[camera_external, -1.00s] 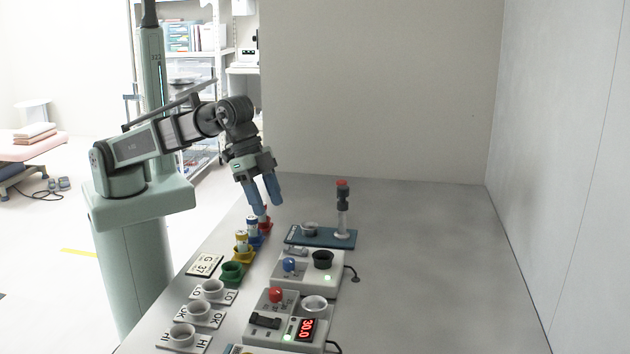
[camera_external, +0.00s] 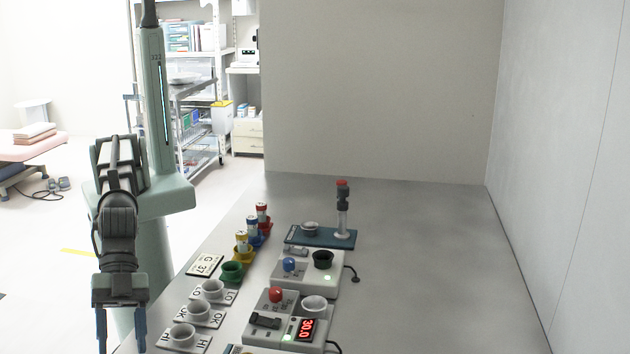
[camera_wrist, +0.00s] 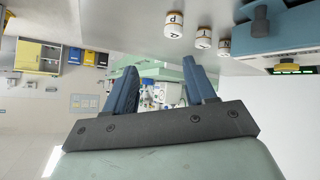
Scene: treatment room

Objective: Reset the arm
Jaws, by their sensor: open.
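My gripper (camera_external: 121,330) is at the lower left in the external view, off the left edge of the table and pointing down. Its two blue fingers are apart with nothing between them. In the wrist view my gripper (camera_wrist: 160,88) also shows open and empty, with the room behind it. My arm is folded toward the camera, in front of its base.
The table's right side is clear.

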